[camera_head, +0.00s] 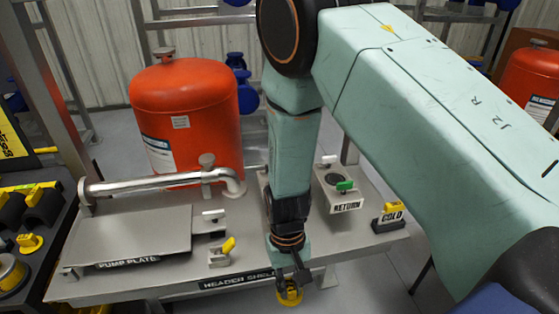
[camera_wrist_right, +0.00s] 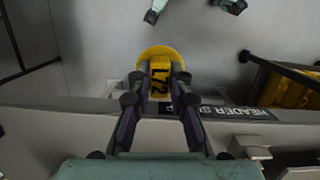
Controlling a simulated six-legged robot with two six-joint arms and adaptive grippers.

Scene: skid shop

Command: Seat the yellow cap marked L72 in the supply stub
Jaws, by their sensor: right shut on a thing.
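My right gripper (camera_head: 291,281) is shut on a yellow cap (camera_head: 290,296), at the front edge of the grey shelf in the head view. The cap is held clear of the shelf top, over or just past the front edge. I cannot make out a stub marked supply; my right forearm covers the part of the shelf left of the RETURN block (camera_head: 345,206). My left gripper is not in view.
The shelf (camera_head: 170,283) carries a pump plate (camera_head: 130,235), a steel pipe (camera_head: 150,186) and a small yellow-handled valve (camera_head: 222,252). A COLD block (camera_head: 390,217) stands at the right end. A red tank (camera_head: 185,110) stands behind. A dark rack (camera_head: 30,250) with yellow parts is at left.

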